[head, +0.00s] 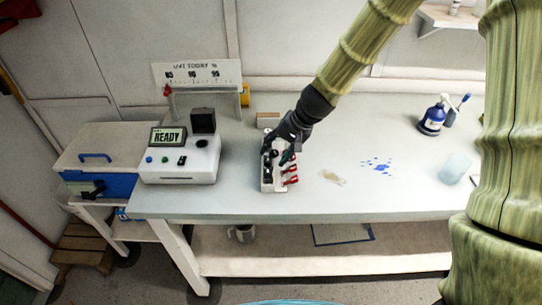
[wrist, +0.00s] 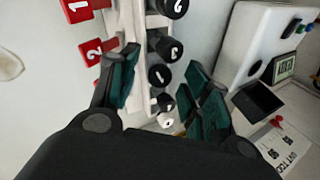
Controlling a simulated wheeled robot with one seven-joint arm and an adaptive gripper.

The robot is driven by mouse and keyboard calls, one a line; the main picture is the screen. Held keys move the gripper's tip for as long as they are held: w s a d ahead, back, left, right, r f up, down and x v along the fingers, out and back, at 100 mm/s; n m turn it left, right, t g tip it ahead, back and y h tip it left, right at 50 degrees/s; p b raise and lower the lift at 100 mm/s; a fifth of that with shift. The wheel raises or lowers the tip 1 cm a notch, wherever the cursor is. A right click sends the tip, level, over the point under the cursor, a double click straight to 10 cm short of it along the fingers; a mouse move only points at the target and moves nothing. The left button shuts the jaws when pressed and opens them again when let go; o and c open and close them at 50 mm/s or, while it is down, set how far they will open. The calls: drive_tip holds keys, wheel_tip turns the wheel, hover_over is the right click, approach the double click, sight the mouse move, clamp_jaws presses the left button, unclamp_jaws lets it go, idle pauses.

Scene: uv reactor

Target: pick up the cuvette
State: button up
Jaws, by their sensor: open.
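A white rack (head: 267,186) stands near the front edge of the bench, with black round pieces and red tags on it. In the wrist view the rack (wrist: 140,20) holds a row of several black caps (wrist: 168,48) with white marks, and red numbered tags (wrist: 90,52) stick out at its left. A small white-topped piece (wrist: 166,120) sits at the near end of the row. I cannot tell which piece is the cuvette. My gripper (head: 283,153) is over the rack, pointing down. In the wrist view my gripper (wrist: 160,88) is open, its dark green pads on either side of the row.
A white device (head: 180,165) with a READY screen stands left of the rack, its dark lid raised. The bench between is clear except for stains.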

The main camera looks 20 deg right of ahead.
clamp_jaws()
